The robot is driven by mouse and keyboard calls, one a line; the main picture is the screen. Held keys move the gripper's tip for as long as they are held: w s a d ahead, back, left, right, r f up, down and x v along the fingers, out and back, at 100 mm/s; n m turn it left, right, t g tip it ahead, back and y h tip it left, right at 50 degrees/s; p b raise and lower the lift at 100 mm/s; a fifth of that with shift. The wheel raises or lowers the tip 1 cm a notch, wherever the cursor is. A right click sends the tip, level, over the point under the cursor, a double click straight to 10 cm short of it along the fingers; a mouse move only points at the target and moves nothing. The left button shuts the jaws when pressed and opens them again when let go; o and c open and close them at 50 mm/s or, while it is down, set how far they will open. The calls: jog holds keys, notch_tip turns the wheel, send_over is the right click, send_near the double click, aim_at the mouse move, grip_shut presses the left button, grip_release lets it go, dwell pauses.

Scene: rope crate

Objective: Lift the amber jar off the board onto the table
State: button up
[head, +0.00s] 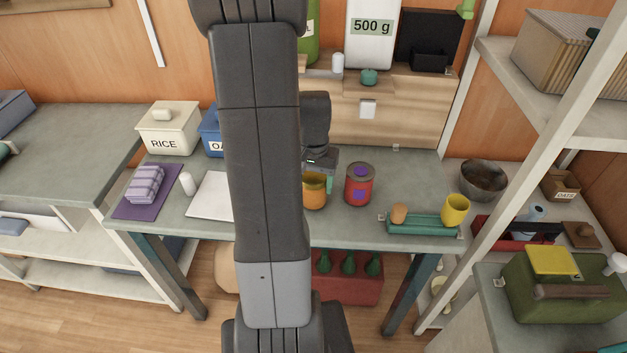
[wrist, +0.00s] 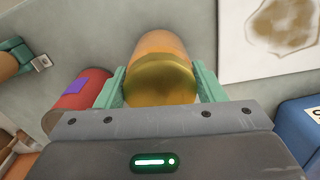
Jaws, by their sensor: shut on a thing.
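The white board (head: 208,195) is left of the jar, partly hidden behind my arm. The board also shows in the wrist view (wrist: 235,62), with a brown patch on it. The jar is clear of the board, over bare tabletop. I cannot tell whether its base touches the table.
A red can with purple patches (head: 359,185) stands close to the jar's right. A teal tray (head: 425,228) with a yellow cup (head: 455,210) is at the table's right end.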

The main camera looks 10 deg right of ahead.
jog(key=shift+f+b, duration=0.35)
jog(key=shift+f, duration=0.15)
jog(key=o, duration=1.3)
notch_tip(320, 180, up, 14)
jog(key=shift+f+p, duration=0.1)
jog(key=shift+p, duration=0.4)
